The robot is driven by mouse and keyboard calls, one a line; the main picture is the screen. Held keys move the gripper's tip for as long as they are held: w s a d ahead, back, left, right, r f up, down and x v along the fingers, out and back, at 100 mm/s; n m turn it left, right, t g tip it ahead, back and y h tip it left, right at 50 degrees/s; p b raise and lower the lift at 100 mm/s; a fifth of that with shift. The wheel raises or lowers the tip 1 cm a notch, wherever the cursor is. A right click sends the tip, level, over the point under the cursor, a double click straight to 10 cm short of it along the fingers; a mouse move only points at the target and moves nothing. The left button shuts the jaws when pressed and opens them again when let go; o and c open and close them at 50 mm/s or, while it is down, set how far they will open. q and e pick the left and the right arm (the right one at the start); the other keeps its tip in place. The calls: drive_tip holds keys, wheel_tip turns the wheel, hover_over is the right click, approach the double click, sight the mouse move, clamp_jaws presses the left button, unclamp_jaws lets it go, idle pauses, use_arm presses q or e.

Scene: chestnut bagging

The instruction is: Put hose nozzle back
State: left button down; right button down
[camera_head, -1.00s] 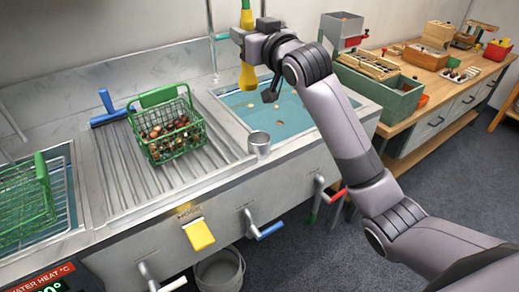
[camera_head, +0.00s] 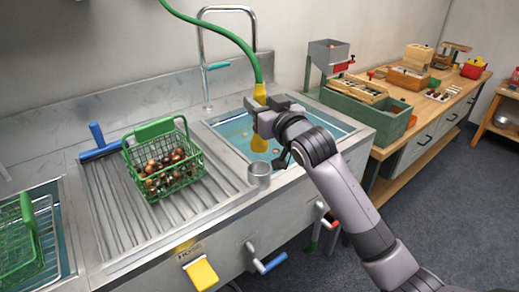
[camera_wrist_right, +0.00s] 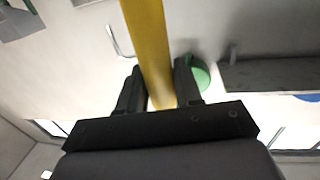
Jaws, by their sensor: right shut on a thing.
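The yellow hose nozzle (camera_head: 260,95) hangs on the end of a green hose (camera_head: 236,40) above the right sink basin. My right gripper (camera_head: 262,112) is shut around the nozzle's body, with yellow showing above and below the fingers. In the right wrist view the nozzle (camera_wrist_right: 150,50) passes between the two dark fingers (camera_wrist_right: 161,92). My left gripper is not in view.
A curved faucet (camera_head: 204,60) stands behind the right basin (camera_head: 232,128). A metal cup (camera_head: 259,175) is on the basin's front edge. A green basket of chestnuts (camera_head: 165,185) and a blue squeegee (camera_head: 98,148) are on the drainboard. A wooden bench (camera_head: 420,105) stands at right.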

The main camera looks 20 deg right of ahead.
sight(264, 151)
wheel_tip(264, 151, down, 11)
drive_tip(key=shift+f, duration=0.1)
idle(0.3)
drive_tip(key=shift+f+b, duration=0.15)
drive_tip(key=shift+b, duration=0.15)
drive_tip(key=c, duration=0.8)
unclamp_jaws()
drive_tip(key=shift+o, duration=0.2)
